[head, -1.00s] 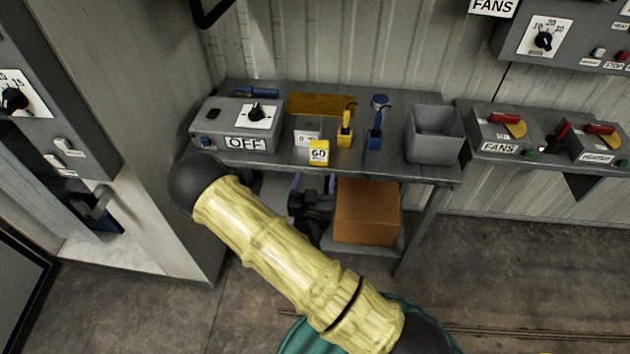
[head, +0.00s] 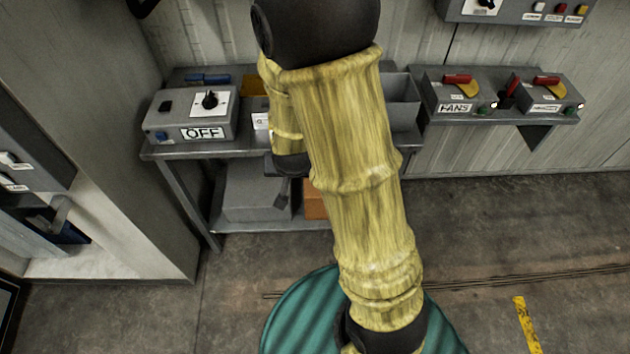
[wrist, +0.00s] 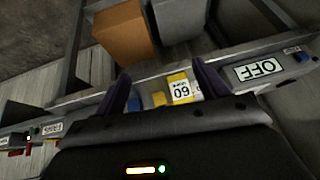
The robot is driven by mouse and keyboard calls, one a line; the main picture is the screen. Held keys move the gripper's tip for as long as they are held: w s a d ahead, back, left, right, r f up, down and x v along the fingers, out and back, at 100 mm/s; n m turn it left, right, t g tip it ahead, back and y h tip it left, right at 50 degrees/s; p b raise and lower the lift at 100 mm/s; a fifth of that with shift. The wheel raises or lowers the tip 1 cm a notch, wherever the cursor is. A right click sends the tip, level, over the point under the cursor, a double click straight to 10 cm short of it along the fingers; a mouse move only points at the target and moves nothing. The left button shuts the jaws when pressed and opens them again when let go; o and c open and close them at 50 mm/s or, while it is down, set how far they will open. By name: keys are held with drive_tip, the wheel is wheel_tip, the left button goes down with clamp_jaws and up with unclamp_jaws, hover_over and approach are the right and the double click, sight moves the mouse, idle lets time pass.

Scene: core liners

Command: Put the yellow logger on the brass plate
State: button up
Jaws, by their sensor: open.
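The brass plate (head: 254,85) shows in part at the back of the grey bench in the head view; my arm covers the rest. The yellow logger (wrist: 158,99) shows small in the wrist view, between a blue logger (wrist: 134,104) and a yellow block with a "60" label (wrist: 181,88). My arm hides all three in the head view. My gripper (wrist: 161,72) is open and empty, its two dark fingers pointing toward the bench's front edge. The logger appears between the fingers in the picture, apart from them.
A control box marked OFF (head: 190,117) stands on the bench's left, with a blue tool (head: 208,78) behind it. A grey bin (head: 402,105) stands on the right, partly hidden. A brown box (wrist: 122,35) and a grey box (wrist: 180,18) sit on the lower shelf.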

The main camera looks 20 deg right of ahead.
drive_tip(key=s+d+r+n+g, duration=0.2)
drive_tip(key=s+r+n+g, duration=0.1)
drive_tip(key=s+r, duration=0.4)
drive_tip(key=s, duration=0.3)
drive_tip(key=shift+s+d+r+n+y, duration=0.3)
drive_tip(key=shift+s+n, duration=0.05)
drive_tip(key=shift+n, duration=0.05)
